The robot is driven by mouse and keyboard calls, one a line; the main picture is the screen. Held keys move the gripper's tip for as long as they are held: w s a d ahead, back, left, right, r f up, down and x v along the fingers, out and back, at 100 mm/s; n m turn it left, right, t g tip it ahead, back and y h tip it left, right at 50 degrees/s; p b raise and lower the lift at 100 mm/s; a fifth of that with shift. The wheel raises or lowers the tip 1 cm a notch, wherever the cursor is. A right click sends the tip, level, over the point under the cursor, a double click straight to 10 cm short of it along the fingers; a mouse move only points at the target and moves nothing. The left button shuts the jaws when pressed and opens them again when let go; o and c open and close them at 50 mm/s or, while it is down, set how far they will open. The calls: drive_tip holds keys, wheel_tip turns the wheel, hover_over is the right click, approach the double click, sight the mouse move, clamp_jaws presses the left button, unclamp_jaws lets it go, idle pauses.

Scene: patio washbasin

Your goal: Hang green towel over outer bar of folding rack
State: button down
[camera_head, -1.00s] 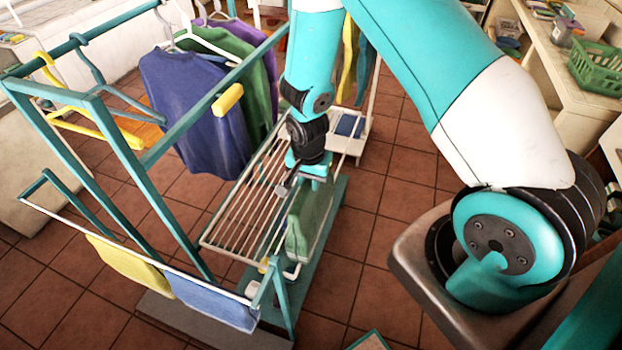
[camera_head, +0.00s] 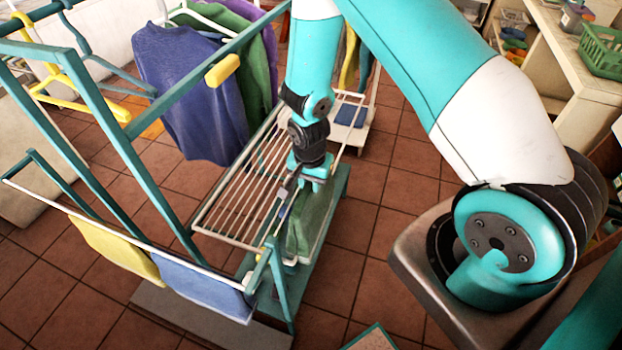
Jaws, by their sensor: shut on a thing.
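My gripper (camera_head: 310,182) points down at the right side of the white folding rack (camera_head: 232,207). It is shut on the green towel (camera_head: 305,228), which hangs below it beside the rack's right edge. The fingertips are small and partly covered by the gripper's own body. The rack's white bars run lengthwise to the left of my gripper. I cannot tell whether the towel touches the outer bar.
A teal garment frame (camera_head: 150,180) stands at left, with a blue shirt (camera_head: 190,95) hanging behind it. Yellow (camera_head: 115,250) and blue (camera_head: 205,288) cloths hang on a front rail. Tiled floor (camera_head: 375,225) is open at right. A counter with a green basket (camera_head: 603,52) is at upper right.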

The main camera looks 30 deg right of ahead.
wheel_tip(320, 180, down, 19)
drive_tip(key=b, duration=1.4)
drive_tip(key=shift+r, duration=0.1)
drive_tip(key=c, duration=0.9)
unclamp_jaws()
wheel_tip(320, 180, up, 9)
drive_tip(key=p, duration=0.6)
